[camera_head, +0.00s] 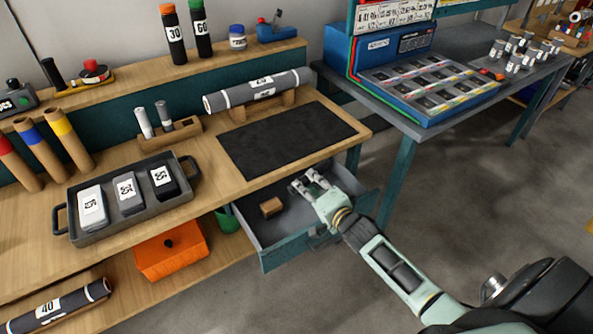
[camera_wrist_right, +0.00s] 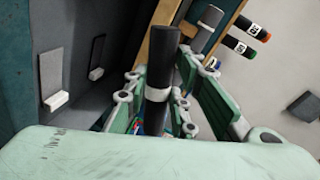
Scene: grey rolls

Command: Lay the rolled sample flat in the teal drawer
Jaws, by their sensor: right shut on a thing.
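The teal drawer (camera_head: 284,254) is pulled out below the bench's front edge, with a grey inside and a small brown block (camera_head: 271,207) in it. My right gripper (camera_head: 312,180) is over the drawer's back right part. In the wrist view it is shut on a dark roll (camera_wrist_right: 159,65) with a white band, which stands lengthwise between the fingers. The roll can hardly be made out in the head view; I cannot tell whether it touches the drawer. My left gripper is not in view.
A black mat (camera_head: 285,138) lies on the bench above the drawer. Behind it a large grey roll (camera_head: 225,100) rests on a wooden stand. A tray (camera_head: 75,230) with labelled packs and an upright-roll holder (camera_head: 180,133) stand left. An orange box (camera_head: 172,252) is below.

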